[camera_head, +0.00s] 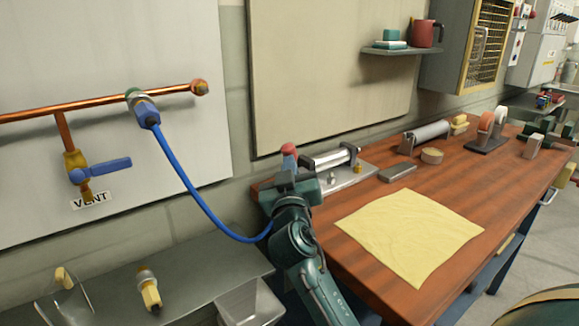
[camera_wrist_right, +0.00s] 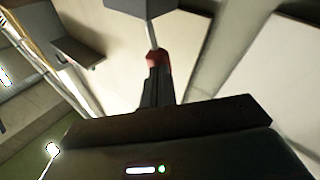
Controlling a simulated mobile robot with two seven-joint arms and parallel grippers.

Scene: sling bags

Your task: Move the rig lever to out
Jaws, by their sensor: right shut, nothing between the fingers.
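The red knob of the lever (camera_head: 289,149) shows just above my right gripper (camera_head: 289,163), at the left end of the rig with a metal cylinder (camera_head: 330,158) on the bench. In the right wrist view the red knob (camera_wrist_right: 156,57) sits at the tips of my shut dark fingers (camera_wrist_right: 157,84). A thin metal rod (camera_wrist_right: 152,35) runs from it to a dark block at the top edge. The fingers look close to or touching the knob; contact is unclear. My gripper and arm hide the lever's lower part in the head view. My left gripper is out of view.
A yellow cloth (camera_head: 410,232) lies on the wooden bench (camera_head: 385,280). A grey block (camera_head: 397,172) and a roller (camera_head: 426,136) stand further back. A blue hose (camera_head: 185,185) hangs from a copper pipe at left and passes behind my right arm.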

